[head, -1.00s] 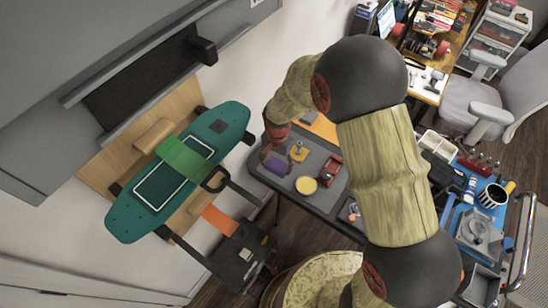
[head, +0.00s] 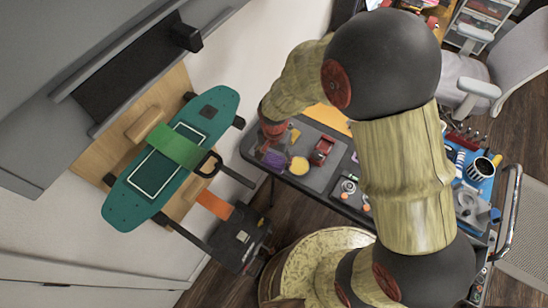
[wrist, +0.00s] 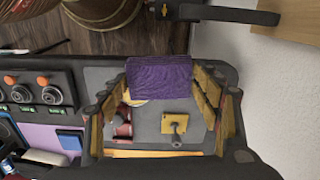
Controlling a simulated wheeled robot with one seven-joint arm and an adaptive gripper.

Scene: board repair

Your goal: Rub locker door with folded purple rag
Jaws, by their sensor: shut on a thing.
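My gripper (wrist: 165,74) is shut on the folded purple rag (wrist: 160,77), which spans between its two yellow-padded fingers in the wrist view. The rag looks like a flat, block-like fold. It also shows small in the head view (head: 274,158), above the left end of the dark work table. No locker door is clearly identifiable. A grey cabinet front (head: 50,45) fills the upper left, and pale panels (head: 60,287) with a dark slot lie at the lower left. The rag is apart from both.
A green skateboard (head: 125,207) sits on a black stand before a wooden board, between the grey cabinet and my gripper. The table (head: 322,176) holds a yellow disc (head: 299,165) and a red tool (head: 322,150). White wall (head: 245,70) and a grey chair stand beyond.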

